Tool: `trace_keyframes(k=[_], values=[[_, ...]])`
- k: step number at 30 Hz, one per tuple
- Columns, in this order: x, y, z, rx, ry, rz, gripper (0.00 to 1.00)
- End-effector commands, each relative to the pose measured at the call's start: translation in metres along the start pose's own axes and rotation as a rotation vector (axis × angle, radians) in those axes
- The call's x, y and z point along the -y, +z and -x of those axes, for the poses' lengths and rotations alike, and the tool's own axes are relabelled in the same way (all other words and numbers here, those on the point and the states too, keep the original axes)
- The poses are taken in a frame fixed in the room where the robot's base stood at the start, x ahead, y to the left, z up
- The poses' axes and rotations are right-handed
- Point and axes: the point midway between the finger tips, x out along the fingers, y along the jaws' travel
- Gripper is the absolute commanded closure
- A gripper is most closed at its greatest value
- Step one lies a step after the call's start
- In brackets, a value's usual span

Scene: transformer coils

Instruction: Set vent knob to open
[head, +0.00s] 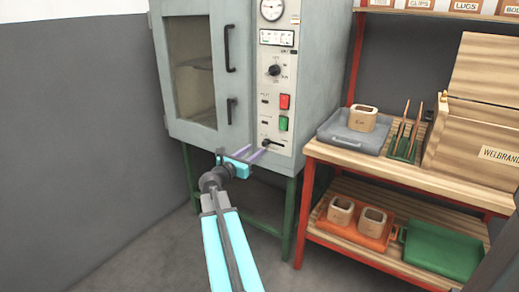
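A grey oven cabinet (255,105) stands on green legs. Its pale control panel (292,62) runs down the right side of the front. Low on the panel is a small dark lever-like knob (268,143), which looks like the vent knob. Its pointer lies roughly sideways, and its marks are too small to read. My gripper (264,153) has two thin purple fingers reaching toward the panel's lower end, just below this knob. The fingers appear apart with nothing between them. Whether they touch the panel cannot be told.
Higher on the panel are a round dial knob (274,71), a red switch (285,101), a green switch (283,123) and a gauge (272,9). The oven door (194,70) is shut. A wooden bench (345,160) with trays and boxes stands close on the right. Floor at left is clear.

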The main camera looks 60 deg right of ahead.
Motion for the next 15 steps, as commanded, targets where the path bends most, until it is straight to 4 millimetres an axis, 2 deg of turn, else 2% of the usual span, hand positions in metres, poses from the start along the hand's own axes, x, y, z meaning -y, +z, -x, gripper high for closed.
trace_keyframes(k=[1, 9, 15], values=[[-0.001, -0.001, -0.009, 0.000, -0.002, -0.001, 0.62], [0.000, -0.001, -0.041, -0.001, -0.003, -0.001, 0.62], [0.000, -0.001, -0.054, -0.001, -0.001, 0.000, 0.62]])
